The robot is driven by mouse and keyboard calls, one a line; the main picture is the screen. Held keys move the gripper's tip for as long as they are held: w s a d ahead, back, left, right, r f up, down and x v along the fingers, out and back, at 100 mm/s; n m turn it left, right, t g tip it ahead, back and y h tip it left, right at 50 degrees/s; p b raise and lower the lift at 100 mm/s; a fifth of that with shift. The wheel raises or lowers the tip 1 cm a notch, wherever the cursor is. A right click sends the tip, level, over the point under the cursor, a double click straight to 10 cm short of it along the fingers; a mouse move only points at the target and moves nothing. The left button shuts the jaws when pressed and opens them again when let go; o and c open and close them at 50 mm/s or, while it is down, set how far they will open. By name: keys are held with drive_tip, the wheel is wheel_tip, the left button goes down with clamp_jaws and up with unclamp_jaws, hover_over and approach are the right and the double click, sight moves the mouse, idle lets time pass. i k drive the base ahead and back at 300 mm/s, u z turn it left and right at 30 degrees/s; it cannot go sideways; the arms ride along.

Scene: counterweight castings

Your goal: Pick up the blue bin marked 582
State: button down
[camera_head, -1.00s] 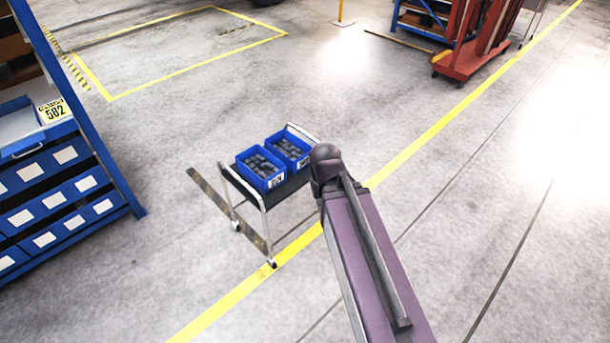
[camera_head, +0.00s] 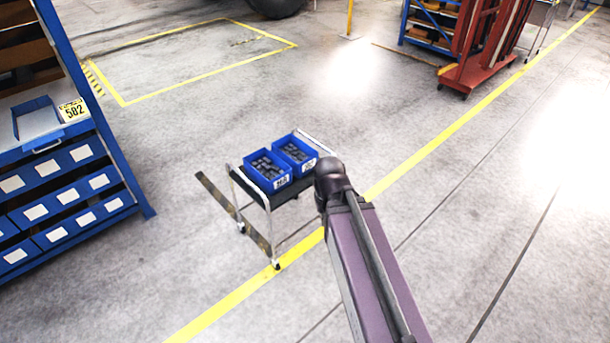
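Two blue bins with dark castings in them stand side by side on a small trolley in the middle of the view: a left bin (camera_head: 268,181) and a right bin (camera_head: 295,152). Each has a small white label on its front, too small to read surely. A yellow and white sign reading 582 (camera_head: 73,110) is on the blue rack at the left, beside a blue tray-like holder (camera_head: 38,122) that looks empty. My gripper is not in view; only a purple and dark part of my arm shows, just right of the trolley.
The trolley (camera_head: 270,206) has a metal frame and stands by a yellow floor line (camera_head: 420,156). A dark striped strip (camera_head: 215,192) lies beside it. The blue rack (camera_head: 128,178) holds several labelled drawers. A red cart (camera_head: 480,72) stands far right. The floor between is open.

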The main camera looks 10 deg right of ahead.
sight(302, 158)
drive_tip(key=u, duration=0.1)
drive_tip(key=i, duration=0.95)
drive_tip(key=z, duration=0.05)
